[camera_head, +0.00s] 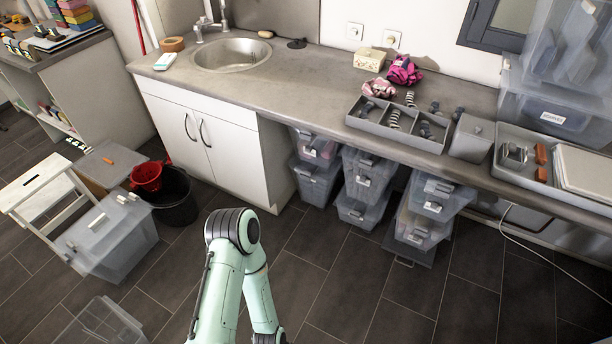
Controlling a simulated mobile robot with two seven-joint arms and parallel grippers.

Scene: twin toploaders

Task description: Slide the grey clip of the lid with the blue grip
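Two toploader-like boxes stand on the floor at the left. The nearer translucent grey box (110,240) has a pale grey lid (98,224) with a small greyish-blue piece (122,199) near its far right corner, possibly the blue grip. Small light marks on that lid may be clips, but they are too small to tell. The farther box has a grey-brown lid (102,170) with a small orange grip (108,160). A mint-green arm of mine rises at bottom centre, right of both boxes. Neither gripper shows.
A white step stool (35,185) stands left of the nearer box. A black bucket (176,200) and a red bucket (146,177) stand to its right. A clear bin (103,325) is at bottom left. The counter (300,85) runs along the back, with stacked bins (362,178) beneath.

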